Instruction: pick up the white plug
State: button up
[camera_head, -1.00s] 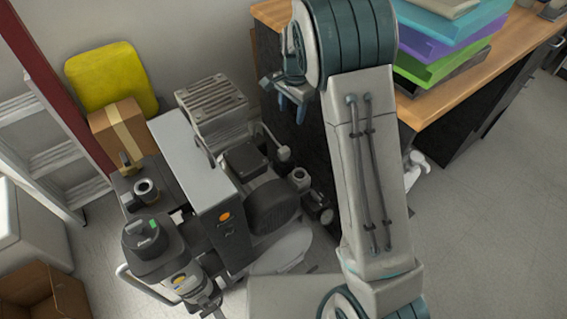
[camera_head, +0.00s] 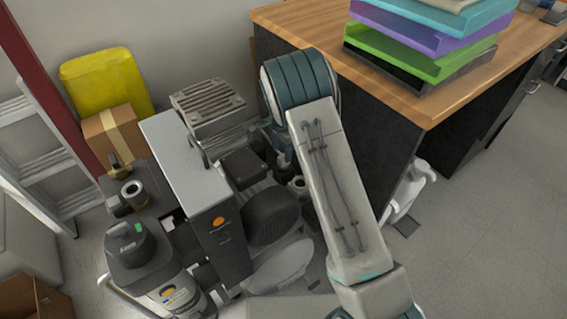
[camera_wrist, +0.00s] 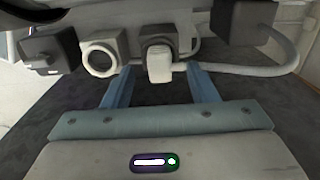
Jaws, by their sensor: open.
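In the wrist view, the white plug (camera_wrist: 159,66) is a small pale block against a dark fitting on the compressor's side. My gripper (camera_wrist: 160,80) is open, with its two blue fingers pointing toward the machine. The plug shows between the fingertips, with a gap visible on each side. I cannot tell whether the fingers reach past it in depth. In the head view, my arm hides the plug and most of my gripper, beside the dental compressor (camera_head: 222,240).
A pale round port (camera_wrist: 98,57) and a dark block (camera_wrist: 50,52) sit left of the plug. A white cable (camera_wrist: 245,69) curves off to the right. In the head view, a wooden desk (camera_head: 440,100) with stacked trays (camera_head: 430,45) stands right of my arm.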

jog(key=f, duration=0.1)
jog(key=f+b, duration=0.1)
jog(key=f, duration=0.1)
jog(key=f+b, duration=0.1)
jog(key=f, duration=0.1)
jog(key=shift+w+d, duration=0.2)
jog(key=shift+d, duration=0.2)
jog(key=c, duration=1.1)
jog(key=shift+r, duration=0.15)
